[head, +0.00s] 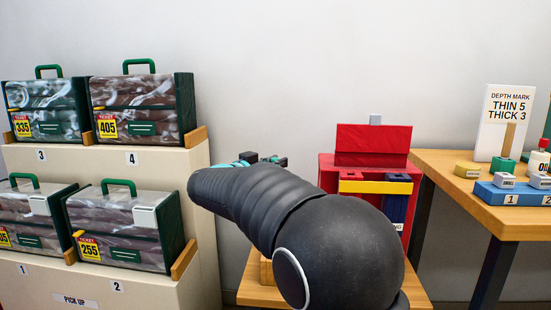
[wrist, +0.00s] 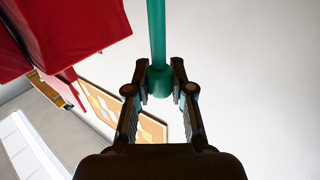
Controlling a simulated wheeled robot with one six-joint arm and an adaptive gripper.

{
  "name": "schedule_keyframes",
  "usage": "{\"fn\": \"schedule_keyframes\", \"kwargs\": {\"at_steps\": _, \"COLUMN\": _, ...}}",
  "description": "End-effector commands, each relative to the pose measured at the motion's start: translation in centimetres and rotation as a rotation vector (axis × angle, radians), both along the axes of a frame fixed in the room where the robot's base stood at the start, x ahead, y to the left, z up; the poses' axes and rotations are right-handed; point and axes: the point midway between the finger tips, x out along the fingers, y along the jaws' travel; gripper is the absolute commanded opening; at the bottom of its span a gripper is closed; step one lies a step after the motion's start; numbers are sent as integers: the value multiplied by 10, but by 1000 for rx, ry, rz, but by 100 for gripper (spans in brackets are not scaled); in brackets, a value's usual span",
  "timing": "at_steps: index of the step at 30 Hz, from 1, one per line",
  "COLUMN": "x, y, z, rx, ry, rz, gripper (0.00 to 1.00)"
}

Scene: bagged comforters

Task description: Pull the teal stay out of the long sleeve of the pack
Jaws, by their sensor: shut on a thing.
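The teal stay (wrist: 157,35) is a straight rod with a thicker knob at its lower end. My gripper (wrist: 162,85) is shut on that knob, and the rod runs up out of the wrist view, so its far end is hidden. In the head view a short teal piece (head: 243,158) shows beside my gripper (head: 272,160), left of the red pack (head: 365,145). The pack has a yellow band and a blue sleeve (head: 396,211) with a partly hidden label ending in "NG". My arm covers the pack's lower left. The red pack (wrist: 80,35) also shows at upper left in the wrist view.
A wooden table (head: 450,170) at right bears a blue block (head: 515,195), small items and a depth sign (head: 503,120). The wall behind is bare.

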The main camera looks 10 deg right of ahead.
Motion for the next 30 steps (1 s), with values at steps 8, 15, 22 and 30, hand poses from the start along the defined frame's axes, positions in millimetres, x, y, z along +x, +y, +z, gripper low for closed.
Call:
{"fn": "schedule_keyframes", "kwargs": {"at_steps": 8, "x": 0, "y": 0, "z": -25, "rx": 0, "ry": 0, "rz": -1, "gripper": 0}}
{"fn": "schedule_keyframes", "kwargs": {"at_steps": 15, "x": 0, "y": 0, "z": -36, "rx": 0, "ry": -1, "rz": -1, "gripper": 0}}
{"fn": "schedule_keyframes", "kwargs": {"at_steps": 22, "x": 0, "y": 0, "z": -39, "rx": 0, "ry": -2, "rz": 0, "gripper": 0}}
{"fn": "schedule_keyframes", "kwargs": {"at_steps": 30, "x": 0, "y": 0, "z": -39, "rx": 0, "ry": -1, "rz": 0, "gripper": 0}}
